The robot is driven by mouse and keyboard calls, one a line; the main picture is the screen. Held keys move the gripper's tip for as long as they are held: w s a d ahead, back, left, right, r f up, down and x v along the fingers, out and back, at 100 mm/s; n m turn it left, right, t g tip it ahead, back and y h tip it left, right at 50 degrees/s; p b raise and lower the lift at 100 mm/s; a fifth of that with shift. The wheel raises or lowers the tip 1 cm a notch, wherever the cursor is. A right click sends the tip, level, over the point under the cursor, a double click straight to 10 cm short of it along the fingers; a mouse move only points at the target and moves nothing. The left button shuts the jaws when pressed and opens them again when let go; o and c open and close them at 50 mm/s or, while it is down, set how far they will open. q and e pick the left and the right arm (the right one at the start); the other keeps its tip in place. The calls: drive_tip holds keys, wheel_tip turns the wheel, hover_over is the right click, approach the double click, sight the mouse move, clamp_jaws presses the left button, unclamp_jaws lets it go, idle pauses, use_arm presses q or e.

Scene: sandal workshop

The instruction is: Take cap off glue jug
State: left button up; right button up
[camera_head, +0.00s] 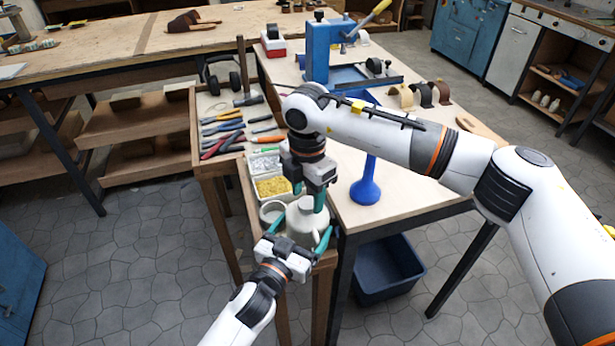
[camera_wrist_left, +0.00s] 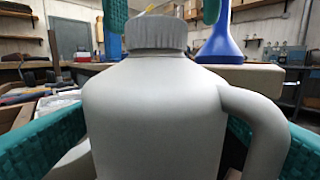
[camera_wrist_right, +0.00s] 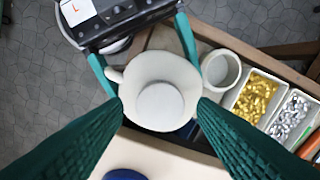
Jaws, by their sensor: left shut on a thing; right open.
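The white glue jug (camera_head: 301,224) stands upright at the near end of the narrow tool bench. It fills the left wrist view (camera_wrist_left: 150,115), with its handle (camera_wrist_left: 262,125) at the right and a ribbed grey cap (camera_wrist_left: 156,33) on its neck. My left gripper (camera_head: 297,238) is shut on the jug's body, one finger on each side. My right gripper (camera_head: 307,195) comes down from above and is open. In the right wrist view its fingertips (camera_wrist_right: 158,103) stand either side of the round cap (camera_wrist_right: 160,106), with gaps. Contact with the cap is not visible.
A white cup (camera_wrist_right: 221,69) stands beside the jug, with trays of gold bits (camera_wrist_right: 257,97) and silver bits (camera_wrist_right: 291,115) beyond. A blue flared object (camera_head: 366,188) stands on the worktable to the right. Hand tools (camera_head: 224,135) lie farther back.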

drive_tip(key=shift+f, duration=0.7)
